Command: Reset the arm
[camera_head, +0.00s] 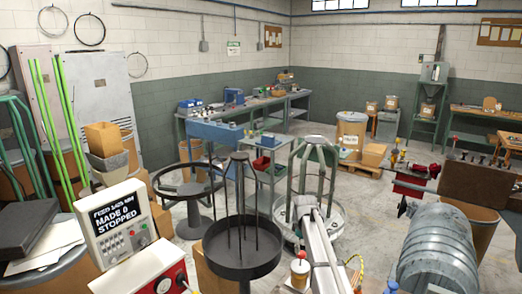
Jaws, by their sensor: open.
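I cannot pick out my gripper in the head view. A long pale grey beam (322,252) runs from the bottom edge up toward the middle; I cannot tell whether it is part of an arm or of a machine. A white control box (117,222) at the lower left has a dark display reading "FEED 1425 MM MADE 0 STOPPED". A red and white panel (150,268) with buttons sits below it.
A black round tray stand (242,262) with upright rods is at the lower middle. A green wire-frame stand (312,170) is behind the beam. A large ribbed grey cylinder (437,252) fills the lower right. Workbenches (250,105) line the back wall. Bare floor shows at right.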

